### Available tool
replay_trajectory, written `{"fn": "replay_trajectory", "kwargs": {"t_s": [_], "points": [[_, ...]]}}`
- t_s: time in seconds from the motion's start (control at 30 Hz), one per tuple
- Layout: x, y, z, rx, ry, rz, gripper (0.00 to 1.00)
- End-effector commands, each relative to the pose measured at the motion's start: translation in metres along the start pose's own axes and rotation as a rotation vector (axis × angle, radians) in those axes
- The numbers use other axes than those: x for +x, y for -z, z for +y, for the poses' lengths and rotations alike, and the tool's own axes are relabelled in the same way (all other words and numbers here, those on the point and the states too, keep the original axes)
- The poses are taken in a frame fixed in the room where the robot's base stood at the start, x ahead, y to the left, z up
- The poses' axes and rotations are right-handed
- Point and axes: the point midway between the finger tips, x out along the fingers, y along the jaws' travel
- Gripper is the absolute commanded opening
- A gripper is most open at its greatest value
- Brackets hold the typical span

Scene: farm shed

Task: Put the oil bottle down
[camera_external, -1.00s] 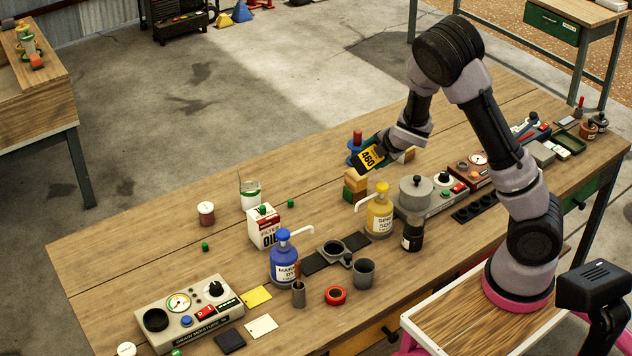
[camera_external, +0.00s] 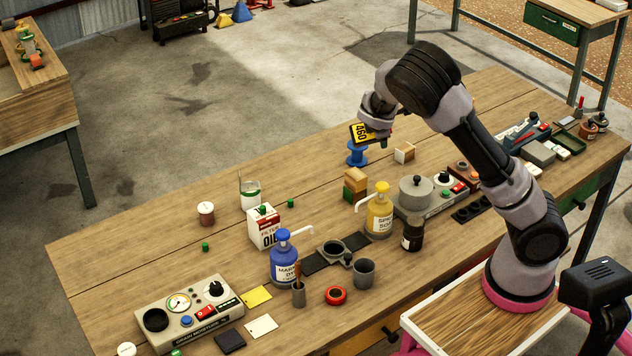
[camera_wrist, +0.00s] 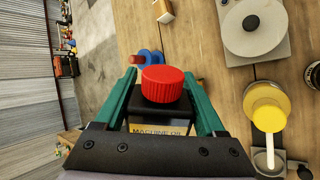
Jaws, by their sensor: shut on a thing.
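The oil bottle (camera_external: 362,133) shows in the external view as a dark body with a yellow label reading 460. The wrist view shows its red ribbed cap (camera_wrist: 163,84) and part of a label reading MACHINE OIL. My gripper (camera_external: 376,140) is shut on the bottle, with one green finger on each side of it in the wrist view. The bottle is tilted and held above the far side of the workbench (camera_external: 330,180). Its lower part is hidden in the wrist view.
A blue spool (camera_external: 357,155) stands just below the bottle in the external view. Bare wood lies left of the spool.

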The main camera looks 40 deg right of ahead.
Motion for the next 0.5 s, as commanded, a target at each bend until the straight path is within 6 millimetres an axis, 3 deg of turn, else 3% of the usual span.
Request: {"fn": "replay_trajectory", "kwargs": {"t_s": [0.2, 0.5], "points": [[0.038, -0.014, -0.017, 0.179, 0.109, -0.322, 0.00], [0.068, -0.020, -0.045, 0.395, 0.313, -0.702, 0.00]]}}
